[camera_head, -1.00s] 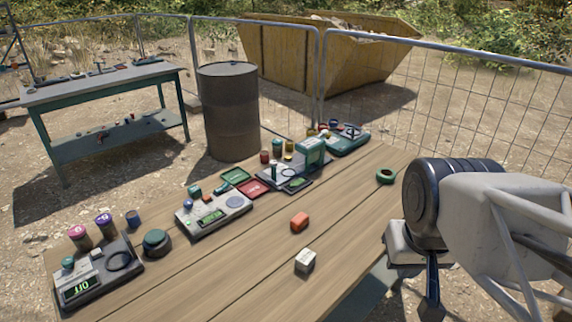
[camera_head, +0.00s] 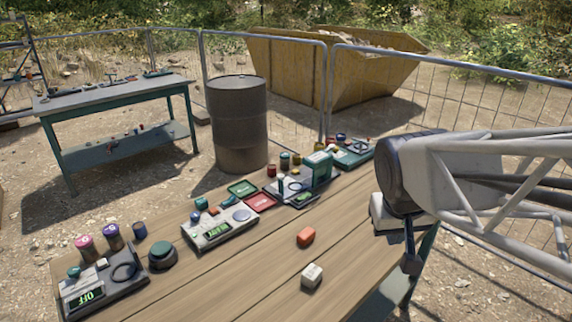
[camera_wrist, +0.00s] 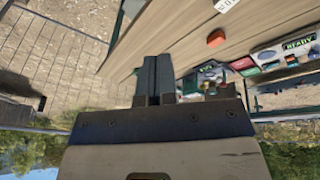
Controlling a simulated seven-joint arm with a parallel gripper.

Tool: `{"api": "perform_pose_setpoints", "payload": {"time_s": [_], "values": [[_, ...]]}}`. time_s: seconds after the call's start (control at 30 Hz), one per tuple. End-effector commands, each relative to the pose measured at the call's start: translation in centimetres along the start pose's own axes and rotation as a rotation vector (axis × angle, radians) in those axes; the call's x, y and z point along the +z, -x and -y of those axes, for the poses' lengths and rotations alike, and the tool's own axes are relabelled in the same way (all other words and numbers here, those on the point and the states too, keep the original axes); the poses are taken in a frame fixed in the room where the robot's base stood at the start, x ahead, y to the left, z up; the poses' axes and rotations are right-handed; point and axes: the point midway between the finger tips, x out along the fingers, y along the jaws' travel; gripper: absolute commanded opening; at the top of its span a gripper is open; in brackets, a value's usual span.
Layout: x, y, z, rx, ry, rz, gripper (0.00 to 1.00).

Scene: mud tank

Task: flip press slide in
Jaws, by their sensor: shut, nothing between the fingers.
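A grey console (camera_head: 102,283) with a lit OFF display, a teal knob and a black ring stands at the table's left end. A light grey console (camera_head: 220,228) with a green display stands mid-table; it reads READY in the wrist view (camera_wrist: 297,45). A dark base with a green upright block (camera_head: 318,170) stands farther right. An orange block (camera_head: 306,236) and a white block (camera_head: 312,276) lie on the front planks. My gripper (camera_head: 411,264) is at the table's right edge, apart from these things. Its fingers (camera_wrist: 155,80) are together and empty.
A round dark-teal button (camera_head: 162,256) and several small cups stand near the left console. Green (camera_head: 242,188) and red (camera_head: 261,202) trays lie behind the middle console. A teal device (camera_head: 352,152) is at the far end. The front planks are mostly clear.

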Motion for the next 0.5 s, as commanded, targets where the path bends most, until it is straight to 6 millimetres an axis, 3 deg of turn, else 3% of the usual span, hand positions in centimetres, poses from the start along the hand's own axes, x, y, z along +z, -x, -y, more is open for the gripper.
{"api": "perform_pose_setpoints", "payload": {"time_s": [0.5], "values": [[-13.5, -3.8, 4.2, 0.085, 0.156, -0.089, 0.00]]}}
